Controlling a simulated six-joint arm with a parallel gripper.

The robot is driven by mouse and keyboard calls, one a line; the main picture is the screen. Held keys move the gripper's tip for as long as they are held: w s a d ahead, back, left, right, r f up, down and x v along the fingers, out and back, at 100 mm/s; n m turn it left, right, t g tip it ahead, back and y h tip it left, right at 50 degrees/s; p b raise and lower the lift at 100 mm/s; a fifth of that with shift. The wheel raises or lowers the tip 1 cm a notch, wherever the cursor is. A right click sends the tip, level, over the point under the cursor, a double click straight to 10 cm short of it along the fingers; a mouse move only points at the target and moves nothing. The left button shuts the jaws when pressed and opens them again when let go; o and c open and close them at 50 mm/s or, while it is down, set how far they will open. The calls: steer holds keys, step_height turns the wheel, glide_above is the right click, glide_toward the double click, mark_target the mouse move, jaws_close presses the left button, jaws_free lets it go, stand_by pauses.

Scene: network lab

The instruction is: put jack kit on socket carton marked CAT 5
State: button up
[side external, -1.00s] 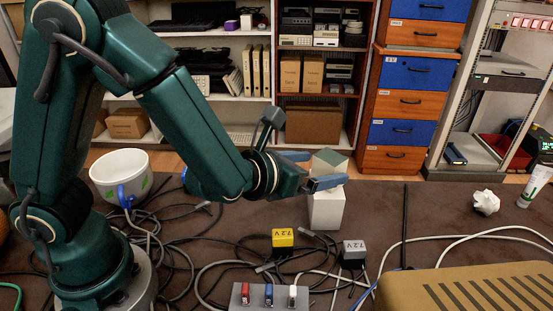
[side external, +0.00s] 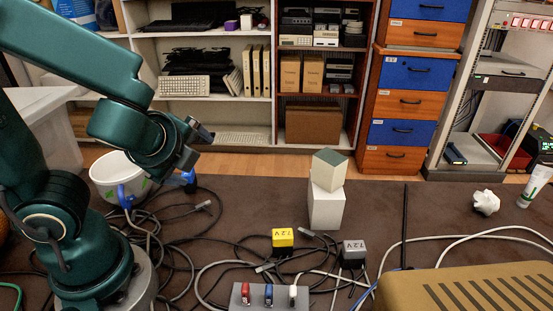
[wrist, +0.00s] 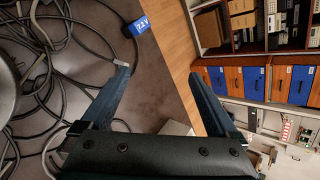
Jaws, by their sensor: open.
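A small pale box with a grey-green top (side external: 329,169), likely the jack kit, rests on a taller white carton (side external: 326,207) in the side view. It sits turned relative to the carton. No CAT 5 marking is readable on the carton from this side. My gripper (side external: 198,146) is well to the left of the stack, raised over the cables and near the white mug. In the wrist view my gripper (wrist: 164,72) has its two fingers spread wide with nothing held between them. A pale shape shows low between the fingers there; I cannot tell what it is.
A white mug (side external: 118,176) stands at left, with a blue adapter (wrist: 142,25) near it. Yellow (side external: 283,238) and grey (side external: 354,253) adapters lie among loose cables in front of the stack. A power strip (side external: 262,296) and tan case (side external: 465,290) are nearer. Mat right of the stack is mostly clear.

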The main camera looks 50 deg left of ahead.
steer(key=s+d+r+n+h, duration=0.3)
steer(key=d+n+h, duration=0.3)
steer(key=n, duration=0.8)
steer(key=s+d, duration=0.1)
steer(key=d, duration=0.1)
steer(key=shift+s+d+n+g+h, duration=0.2)
steer(key=shift+d+n+g+h, duration=0.1)
steer(key=shift+d+n+g, duration=0.1)
